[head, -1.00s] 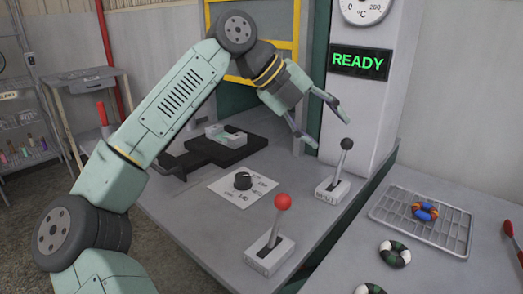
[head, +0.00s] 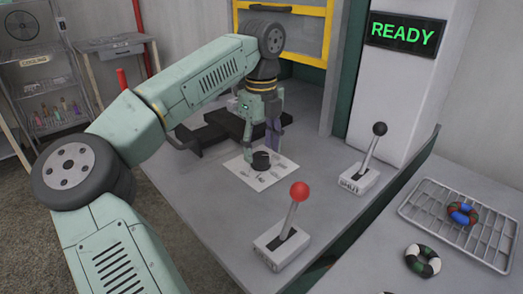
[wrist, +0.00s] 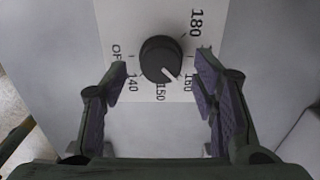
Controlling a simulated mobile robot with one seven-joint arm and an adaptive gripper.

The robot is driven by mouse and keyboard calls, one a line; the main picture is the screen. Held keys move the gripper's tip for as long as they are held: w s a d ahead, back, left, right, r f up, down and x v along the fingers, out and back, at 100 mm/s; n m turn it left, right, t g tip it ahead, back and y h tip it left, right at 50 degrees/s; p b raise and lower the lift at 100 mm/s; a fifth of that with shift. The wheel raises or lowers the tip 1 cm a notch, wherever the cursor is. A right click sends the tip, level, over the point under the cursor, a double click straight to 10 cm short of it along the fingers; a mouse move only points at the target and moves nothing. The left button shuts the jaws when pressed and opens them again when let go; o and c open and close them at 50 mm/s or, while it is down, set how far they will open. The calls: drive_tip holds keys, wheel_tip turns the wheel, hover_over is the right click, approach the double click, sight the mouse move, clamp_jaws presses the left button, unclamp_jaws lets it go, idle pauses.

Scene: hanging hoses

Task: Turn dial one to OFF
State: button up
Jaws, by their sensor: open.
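The black round dial (head: 261,160) sits on a white printed card (head: 243,172) on the grey table. In the wrist view the dial (wrist: 160,58) shows a white pointer line aimed to the lower right, close to the partly hidden 160 mark. My gripper (head: 259,149) points down over the dial, open. In the wrist view my gripper (wrist: 161,70) has a fingertip on either side of the dial, with gaps visible; I cannot tell their height above the card.
A red-knobbed lever (head: 299,192) stands in front right of the dial, and a black-knobbed lever (head: 379,130) farther right. A black fixture (head: 205,130) lies behind. A READY display (head: 403,34) is lit.

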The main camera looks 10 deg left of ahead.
drive_tip(key=shift+f, duration=0.85)
drive_tip(key=shift+c, duration=0.3)
drive_tip(key=c, duration=1.1)
